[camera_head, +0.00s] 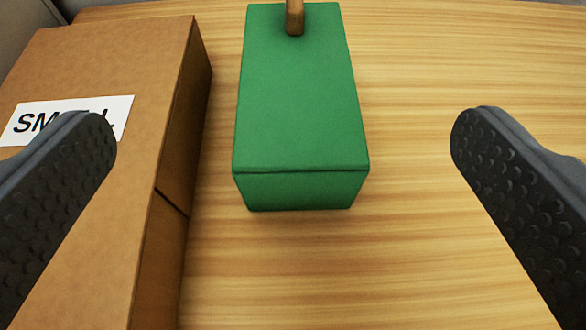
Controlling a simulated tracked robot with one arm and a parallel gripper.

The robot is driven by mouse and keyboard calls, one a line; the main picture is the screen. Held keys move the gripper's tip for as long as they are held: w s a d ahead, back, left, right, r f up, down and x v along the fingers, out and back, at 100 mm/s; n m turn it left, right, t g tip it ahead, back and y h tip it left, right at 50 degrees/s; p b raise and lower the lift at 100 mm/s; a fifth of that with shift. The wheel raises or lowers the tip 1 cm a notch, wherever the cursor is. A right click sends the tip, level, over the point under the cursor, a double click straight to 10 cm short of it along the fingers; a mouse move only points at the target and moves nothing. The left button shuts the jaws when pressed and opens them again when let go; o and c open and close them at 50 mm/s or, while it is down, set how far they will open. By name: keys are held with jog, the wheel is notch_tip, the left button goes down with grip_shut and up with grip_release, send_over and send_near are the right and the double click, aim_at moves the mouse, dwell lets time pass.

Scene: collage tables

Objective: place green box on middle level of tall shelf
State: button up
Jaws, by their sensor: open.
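The green box (297,105) stands on a light wooden surface in the upper middle of the head camera view. It is a long block with its near end facing me. My gripper (283,135) is open and empty, with one dark studded finger at the left and one at the right. The green box lies ahead, between the lines of the two fingers, and neither finger appears to touch it. No tall shelf can be made out in this view.
A brown cardboard box (120,70) with a white label (68,119) stands close to the left of the green box, partly behind my left finger. A small brown wooden piece (294,18) shows at the green box's far end. The wooden surface (430,230) is clear to the right.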

notch_tip(320, 180, down, 2)
send_near(297, 71)
jog(key=x, duration=0.3)
jog(key=shift+w+a+r, duration=0.15)
jog(key=shift+a, duration=0.1)
jog(key=shift+d+f+x, duration=0.15)
jog(key=shift+x, duration=0.95)
jog(key=shift+d+f+x, duration=0.1)
jog(key=shift+d+x, duration=0.05)
jog(key=shift+x, duration=0.9)
jog(key=shift+w+f, duration=0.25)
jog(key=shift+w, duration=0.45)
jog(key=shift+c, duration=0.3)
jog(key=shift+r, duration=0.1)
jog(key=c, duration=1.4)
